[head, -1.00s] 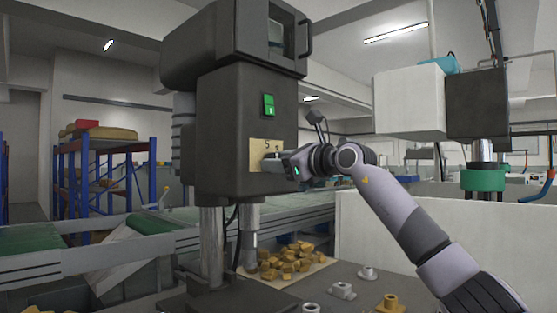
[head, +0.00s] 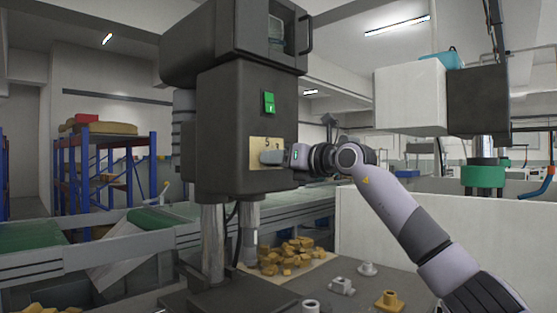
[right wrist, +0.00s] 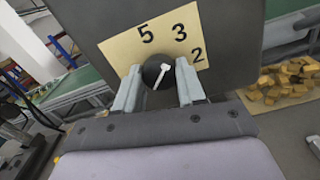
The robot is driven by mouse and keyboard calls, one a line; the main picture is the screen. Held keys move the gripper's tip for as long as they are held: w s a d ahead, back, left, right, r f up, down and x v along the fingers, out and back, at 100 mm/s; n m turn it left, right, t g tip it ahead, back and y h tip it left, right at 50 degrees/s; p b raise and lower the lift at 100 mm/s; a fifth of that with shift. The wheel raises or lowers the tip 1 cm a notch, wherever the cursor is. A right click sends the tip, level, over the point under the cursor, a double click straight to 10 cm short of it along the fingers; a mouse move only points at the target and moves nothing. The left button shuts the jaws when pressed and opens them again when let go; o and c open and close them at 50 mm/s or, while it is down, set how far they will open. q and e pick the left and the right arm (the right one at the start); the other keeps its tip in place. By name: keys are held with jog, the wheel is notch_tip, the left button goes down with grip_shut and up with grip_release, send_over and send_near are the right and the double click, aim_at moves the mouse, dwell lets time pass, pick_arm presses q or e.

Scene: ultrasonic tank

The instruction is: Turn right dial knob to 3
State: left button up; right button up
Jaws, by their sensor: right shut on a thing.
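The right dial knob (right wrist: 151,71) is round and black with a white pointer mark. It sits on a cream plate (right wrist: 118,48) with the numerals 5, 3 and 2 showing; other numerals are hidden. The broad end of the pointer lies up and slightly right, roughly towards the 3. My right gripper (right wrist: 158,70) is shut on the knob, one finger on each side. In the head view my right gripper (head: 272,157) covers the knob in front of the plate (head: 258,142). My left gripper is not in view.
The plate is on a dark machine housing (head: 225,130) with a green switch (head: 269,103) above it. Below are a heap of yellowish blocks (head: 292,255) and several small fittings on a grey table (head: 330,300). A white box (head: 410,97) is at the right.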

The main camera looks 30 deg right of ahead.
jog(key=shift+f, duration=0.1)
jog(key=o, duration=1.1)
jog(key=shift+c, duration=0.2)
jog(key=shift+s, duration=0.1)
jog(key=b+v, duration=0.2)
jog(key=v, duration=0.5)
